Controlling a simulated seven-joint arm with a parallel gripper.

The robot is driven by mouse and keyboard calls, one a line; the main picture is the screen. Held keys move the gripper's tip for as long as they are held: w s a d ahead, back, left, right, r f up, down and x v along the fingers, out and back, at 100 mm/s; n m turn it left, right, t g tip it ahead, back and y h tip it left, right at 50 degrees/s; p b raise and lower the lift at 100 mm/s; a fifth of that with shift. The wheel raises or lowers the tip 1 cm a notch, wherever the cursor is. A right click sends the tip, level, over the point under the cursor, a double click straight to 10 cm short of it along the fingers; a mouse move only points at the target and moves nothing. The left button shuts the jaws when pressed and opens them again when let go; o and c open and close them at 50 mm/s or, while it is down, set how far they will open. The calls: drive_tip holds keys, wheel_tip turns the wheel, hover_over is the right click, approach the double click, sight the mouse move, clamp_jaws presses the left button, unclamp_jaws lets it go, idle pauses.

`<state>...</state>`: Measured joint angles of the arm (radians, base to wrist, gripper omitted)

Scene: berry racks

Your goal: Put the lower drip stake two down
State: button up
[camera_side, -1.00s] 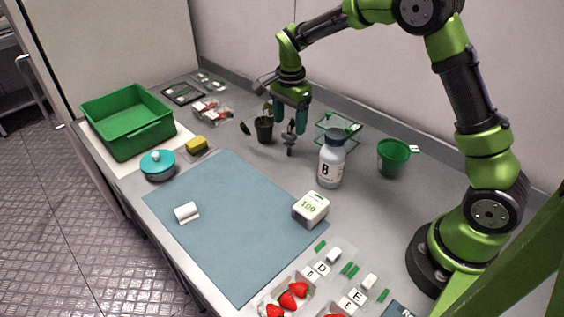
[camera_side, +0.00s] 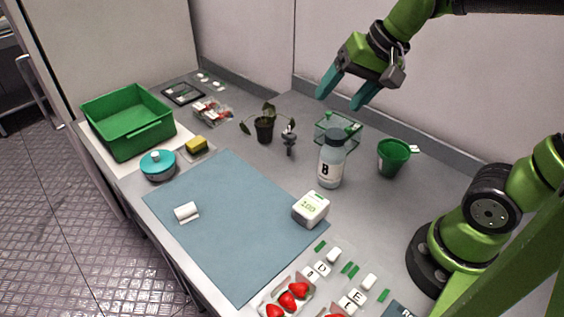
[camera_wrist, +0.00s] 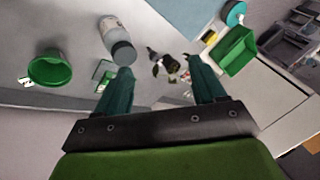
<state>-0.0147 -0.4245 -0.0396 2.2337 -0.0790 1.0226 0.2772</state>
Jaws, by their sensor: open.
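I cannot tell for certain which thing is the drip stake. A small grey upright piece (camera_side: 289,139) stands right of a potted plant (camera_side: 264,130). A clear green-edged rack (camera_side: 330,138) holding a small green and white piece (camera_side: 354,128) stands behind the bottle. My gripper (camera_side: 340,100) is open and empty, raised above and behind the rack; the side view shows its fingers apart and pointing down-left. In the wrist view its open fingers (camera_wrist: 160,70) frame the plant (camera_wrist: 168,63), with the rack (camera_wrist: 103,73) beside the left finger.
A white bottle marked B (camera_side: 330,168) stands before the rack, a green pot (camera_side: 393,160) to its right. A white timer-like block (camera_side: 311,208) sits by the blue mat (camera_side: 225,240), which is mostly clear. A green crate (camera_side: 130,140) is at left; strawberries (camera_side: 292,295) lie in front.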

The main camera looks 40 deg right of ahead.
drive_tip(key=s+a+f+n+t, duration=0.1)
drive_tip(key=s+n+t, duration=0.1)
drive_tip(key=s, duration=0.4)
drive_tip(key=shift+f+n, duration=0.15)
drive_tip(key=shift+n, duration=0.65)
